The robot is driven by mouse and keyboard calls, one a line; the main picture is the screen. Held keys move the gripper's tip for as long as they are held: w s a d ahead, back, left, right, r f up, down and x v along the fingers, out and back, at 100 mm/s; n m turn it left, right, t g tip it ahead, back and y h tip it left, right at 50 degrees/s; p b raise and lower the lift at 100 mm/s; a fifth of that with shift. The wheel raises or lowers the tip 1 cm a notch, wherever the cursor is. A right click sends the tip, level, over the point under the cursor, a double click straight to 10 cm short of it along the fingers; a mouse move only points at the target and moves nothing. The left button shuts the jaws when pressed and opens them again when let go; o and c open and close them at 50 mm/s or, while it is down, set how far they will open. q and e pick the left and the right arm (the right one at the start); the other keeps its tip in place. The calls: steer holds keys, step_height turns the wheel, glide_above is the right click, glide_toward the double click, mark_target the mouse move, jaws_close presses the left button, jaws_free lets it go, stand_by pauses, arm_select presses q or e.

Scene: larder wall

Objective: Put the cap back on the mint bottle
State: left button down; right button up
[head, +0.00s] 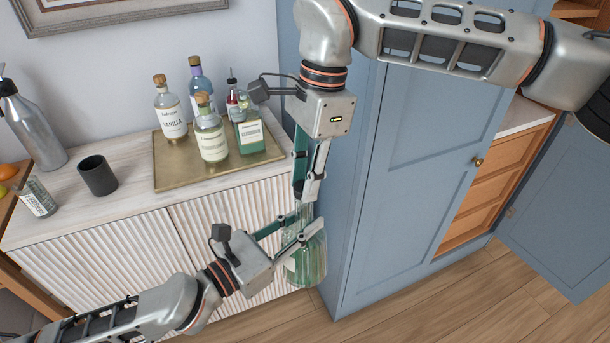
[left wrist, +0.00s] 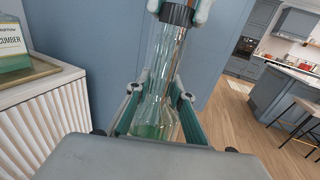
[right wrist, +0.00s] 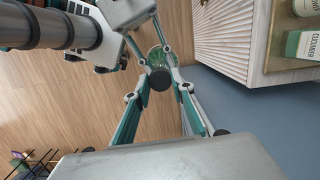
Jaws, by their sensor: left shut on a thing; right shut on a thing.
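The mint bottle (head: 309,262) is clear glass with green liquid low in it. It is held in the air in front of the blue cabinet. My left gripper (head: 299,228) is shut on the bottle, which also shows in the left wrist view (left wrist: 155,110). My right gripper (head: 306,192) comes down from above and is shut on the dark cap (left wrist: 178,14), also visible in the right wrist view (right wrist: 160,79). The cap is at the top of the bottle's neck and looks in line with it. I cannot tell whether it is seated.
A brass tray (head: 176,181) with several bottles stands on the ribbed sideboard (head: 60,228). A dark cup (head: 97,176), a glass (head: 38,198) and a grey bottle (head: 33,127) stand left. The blue cabinet (head: 400,190) is close to the right.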

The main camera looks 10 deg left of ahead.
steer(key=shift+f, duration=0.35)
